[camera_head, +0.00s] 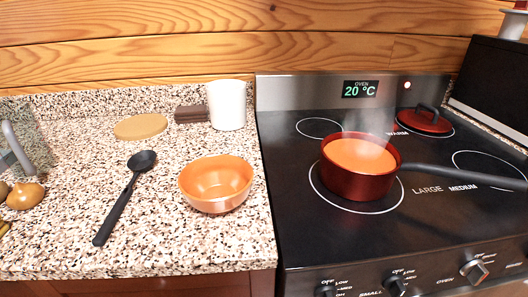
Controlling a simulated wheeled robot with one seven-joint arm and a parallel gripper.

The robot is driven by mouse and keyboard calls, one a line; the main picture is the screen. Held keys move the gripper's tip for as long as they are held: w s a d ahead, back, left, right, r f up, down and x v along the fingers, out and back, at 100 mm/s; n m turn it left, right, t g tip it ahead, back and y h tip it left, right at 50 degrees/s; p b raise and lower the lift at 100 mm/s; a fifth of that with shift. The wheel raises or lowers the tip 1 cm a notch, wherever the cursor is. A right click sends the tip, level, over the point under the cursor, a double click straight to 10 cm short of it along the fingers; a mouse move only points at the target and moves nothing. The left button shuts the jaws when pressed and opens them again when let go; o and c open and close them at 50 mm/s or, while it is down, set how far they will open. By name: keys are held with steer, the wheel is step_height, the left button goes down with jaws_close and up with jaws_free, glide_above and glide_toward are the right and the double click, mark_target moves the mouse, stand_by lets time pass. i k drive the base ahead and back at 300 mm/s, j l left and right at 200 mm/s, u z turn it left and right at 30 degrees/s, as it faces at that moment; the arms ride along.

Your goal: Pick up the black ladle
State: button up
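The black ladle (127,196) lies on the speckled countertop, left of the orange bowl. Its round bowl end points away toward the back, and its handle runs toward the front left. It lies apart from the orange bowl (216,184). My gripper is not in the camera_head view.
A red pot (349,183) of steaming orange soup stands on the stove (300,157), its black handle pointing right. A white canister (227,107), a brown block (191,114) and a round tan board (140,127) stand behind. An onion (25,196) lies left. Counter around the ladle is clear.

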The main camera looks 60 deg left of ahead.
mark_target(143, 161)
steer(key=u, duration=2.1)
